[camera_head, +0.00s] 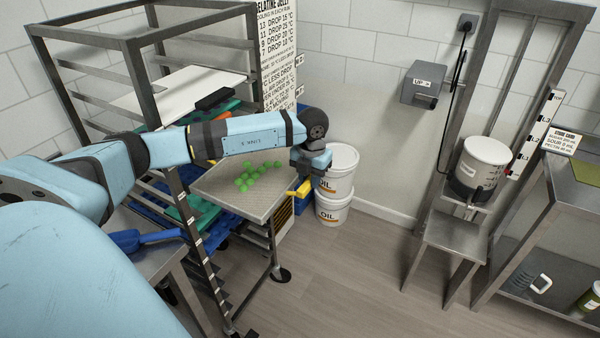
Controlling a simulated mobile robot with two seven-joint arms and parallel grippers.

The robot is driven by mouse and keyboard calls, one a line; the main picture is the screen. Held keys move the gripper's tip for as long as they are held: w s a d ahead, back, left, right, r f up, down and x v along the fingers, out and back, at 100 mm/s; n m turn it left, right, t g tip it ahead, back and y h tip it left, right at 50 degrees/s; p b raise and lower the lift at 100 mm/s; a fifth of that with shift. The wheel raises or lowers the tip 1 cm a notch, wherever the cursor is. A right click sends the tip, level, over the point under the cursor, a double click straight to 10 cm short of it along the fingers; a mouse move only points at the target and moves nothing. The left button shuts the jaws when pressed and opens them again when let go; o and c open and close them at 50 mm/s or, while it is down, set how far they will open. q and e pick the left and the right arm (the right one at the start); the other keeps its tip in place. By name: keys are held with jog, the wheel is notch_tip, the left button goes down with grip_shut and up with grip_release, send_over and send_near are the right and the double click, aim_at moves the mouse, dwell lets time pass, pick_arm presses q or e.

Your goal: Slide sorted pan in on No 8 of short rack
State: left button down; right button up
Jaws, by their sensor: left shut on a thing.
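The pan (225,198) is a grey tray with several green gummies (258,177) grouped on its far half. It sits level at the right side of a metal rack (205,262) with stacked runners. My left arm reaches over the rack from the left. My left gripper (303,182) is shut on the pan at its far right corner; the fingertips are small and partly hidden. The rack's level numbers are too small to read, and my arm hides part of the rack. My right gripper is out of view.
White oil buckets (338,172) stand just right of the pan against the wall. A blue scoop (145,238) lies on a metal table at left. The floor (340,280) in front is clear.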

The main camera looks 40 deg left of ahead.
pick_arm(q)
jog(key=w+d, duration=0.2)
jog(key=d, duration=0.6)
jog(key=shift+d, duration=0.4)
jog(key=shift+r, duration=0.15)
